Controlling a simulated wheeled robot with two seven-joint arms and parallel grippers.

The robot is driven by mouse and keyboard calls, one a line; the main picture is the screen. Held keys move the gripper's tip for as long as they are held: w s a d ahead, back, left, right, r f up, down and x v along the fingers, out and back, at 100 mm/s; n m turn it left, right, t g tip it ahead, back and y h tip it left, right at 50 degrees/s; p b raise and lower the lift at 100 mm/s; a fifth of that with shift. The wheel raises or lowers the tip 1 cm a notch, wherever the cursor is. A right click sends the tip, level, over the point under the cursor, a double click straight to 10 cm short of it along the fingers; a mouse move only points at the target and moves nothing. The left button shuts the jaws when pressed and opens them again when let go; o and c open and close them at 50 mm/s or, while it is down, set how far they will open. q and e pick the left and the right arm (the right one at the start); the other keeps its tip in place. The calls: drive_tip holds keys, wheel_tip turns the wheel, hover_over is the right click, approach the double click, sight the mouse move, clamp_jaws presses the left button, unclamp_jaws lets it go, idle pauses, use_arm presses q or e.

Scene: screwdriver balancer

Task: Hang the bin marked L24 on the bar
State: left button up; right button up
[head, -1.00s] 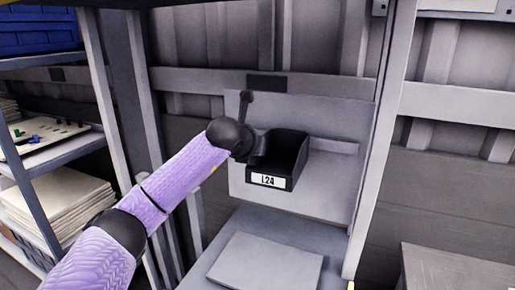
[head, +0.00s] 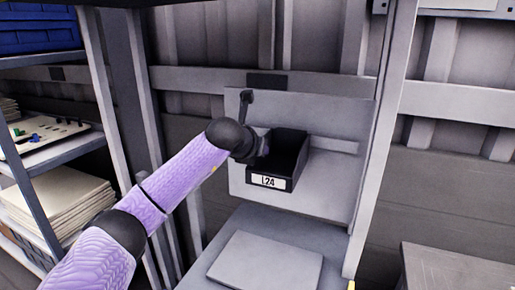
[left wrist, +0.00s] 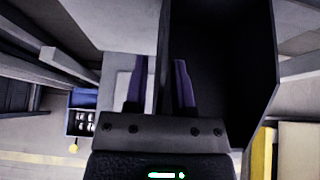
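The black bin (head: 277,165) with a white label reading L24 is in front of the light panel in the head view, roughly level. My left gripper (head: 263,144) is at the bin's left side wall. In the left wrist view the fingers (left wrist: 160,75) stand on either side of that wall, and the dark bin (left wrist: 225,75) fills the upper right. The bar (head: 334,146) runs across the panel, showing to the right of the bin. The bin hides part of it, and I cannot tell if the bin's back touches it. My right gripper is not in view.
A grey bench (head: 237,225) with a flat light plate (head: 266,264) is below the bin. A shelf rack (head: 57,155) stands at the left with boards and a blue crate (head: 36,30). A pale upright post (head: 383,150) stands right of the panel.

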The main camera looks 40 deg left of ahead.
use_arm(q)
drive_tip(key=shift+o, duration=0.7)
drive_tip(key=shift+r, duration=0.1)
drive_tip(key=b+v, duration=0.1)
drive_tip(key=v, duration=0.9)
